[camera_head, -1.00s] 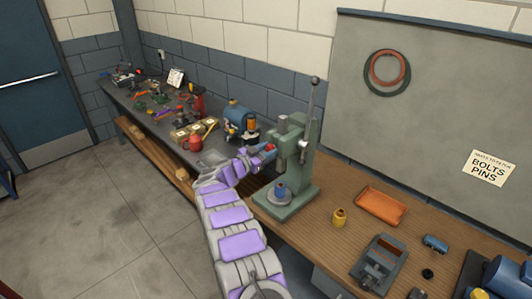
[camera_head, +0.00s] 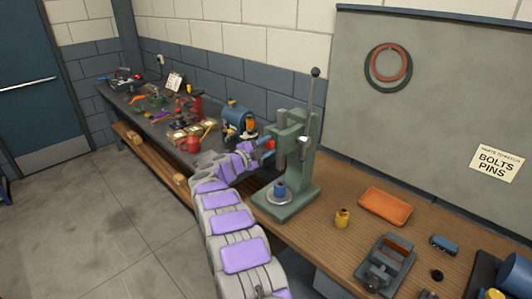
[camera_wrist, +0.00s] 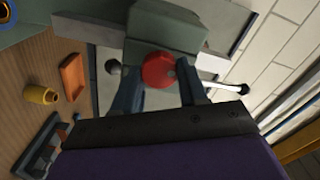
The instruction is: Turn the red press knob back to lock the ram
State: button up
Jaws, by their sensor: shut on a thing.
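The green press (camera_head: 300,170) stands on the wooden bench, with its long lever upright. Its red press knob (camera_wrist: 158,70) faces me in the wrist view and sits between my two fingers. In the head view the knob is mostly hidden by my gripper (camera_head: 264,149), which reaches the press's left side at head height. My gripper (camera_wrist: 160,82) is shut on the knob, one finger on each side. The grey ram (camera_head: 281,160) points down over a blue part (camera_head: 280,188) on the round plate, with a gap between.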

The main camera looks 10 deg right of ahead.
jog(key=m+b, duration=0.4)
jog(key=shift+a+f+m, duration=0.1)
jog(key=shift+f+m, duration=0.3)
dwell(0.4)
jog(key=o, duration=0.8)
jog(key=shift+w, duration=0.15)
jog(key=shift+o, duration=1.2)
jog(key=shift+r+m, duration=0.15)
jog(key=shift+m, duration=0.15)
jog(key=shift+a, duration=0.1)
jog(key=p+v, duration=0.1)
jog(key=v, duration=1.6)
jog(key=shift+a+p, duration=0.15)
jog(key=shift+p, duration=0.2)
